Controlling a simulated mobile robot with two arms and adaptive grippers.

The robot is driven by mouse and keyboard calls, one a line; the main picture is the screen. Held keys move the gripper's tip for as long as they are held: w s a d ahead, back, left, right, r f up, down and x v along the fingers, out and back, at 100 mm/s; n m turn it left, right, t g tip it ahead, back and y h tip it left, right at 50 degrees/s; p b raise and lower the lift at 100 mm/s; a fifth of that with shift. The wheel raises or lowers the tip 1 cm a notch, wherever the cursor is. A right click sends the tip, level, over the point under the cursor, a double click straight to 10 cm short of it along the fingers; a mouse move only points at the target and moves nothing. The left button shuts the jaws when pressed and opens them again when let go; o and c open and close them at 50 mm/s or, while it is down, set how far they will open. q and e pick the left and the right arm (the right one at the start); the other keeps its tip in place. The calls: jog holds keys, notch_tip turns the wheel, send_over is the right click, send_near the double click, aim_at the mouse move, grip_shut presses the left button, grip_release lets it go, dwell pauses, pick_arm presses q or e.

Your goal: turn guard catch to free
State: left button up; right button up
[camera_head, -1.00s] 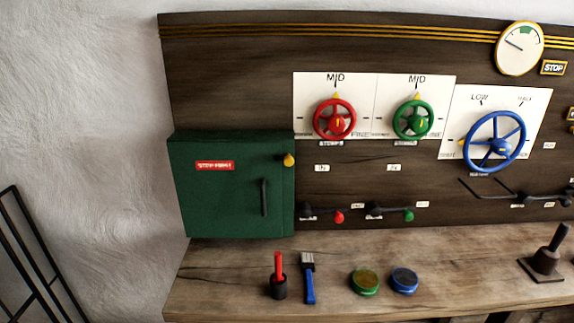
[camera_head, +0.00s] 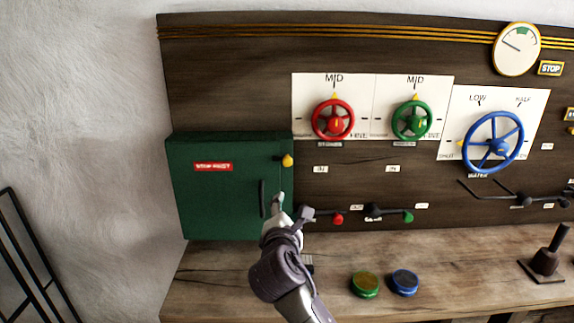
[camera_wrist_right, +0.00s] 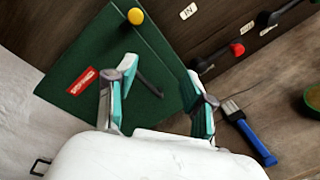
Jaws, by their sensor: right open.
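The green guard box (camera_head: 222,205) is closed on the left of the dark panel, with a red label (camera_head: 213,167) and a dark upright handle (camera_head: 262,200). A yellow catch knob (camera_head: 288,160) sits near the top right of its front. It also shows in the right wrist view (camera_wrist_right: 135,16). My right gripper (camera_head: 288,206) is in front of the guard's lower right edge, below the catch and apart from it. In the right wrist view my right gripper (camera_wrist_right: 160,82) is open and empty, its fingers spread with the handle seen between them. My left gripper is out of view.
Right of the guard are levers with a red knob (camera_head: 338,219) and a green knob (camera_head: 408,217), and red (camera_head: 333,119), green (camera_head: 412,120) and blue (camera_head: 493,142) wheels above. A blue-handled brush (camera_wrist_right: 250,137) and green (camera_head: 366,284) and blue (camera_head: 405,281) tins lie on the bench.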

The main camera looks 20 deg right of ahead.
aim_at(287, 163)
notch_tip(287, 163, up, 5)
jog(key=w+n+t, duration=0.1)
jog(key=w+n, duration=0.1)
jog(key=p+x, duration=0.2)
jog(key=x, duration=1)
jog(key=shift+w+d, duration=0.15)
jog(key=shift+w, duration=0.2)
jog(key=shift+m, duration=0.3)
grip_shut()
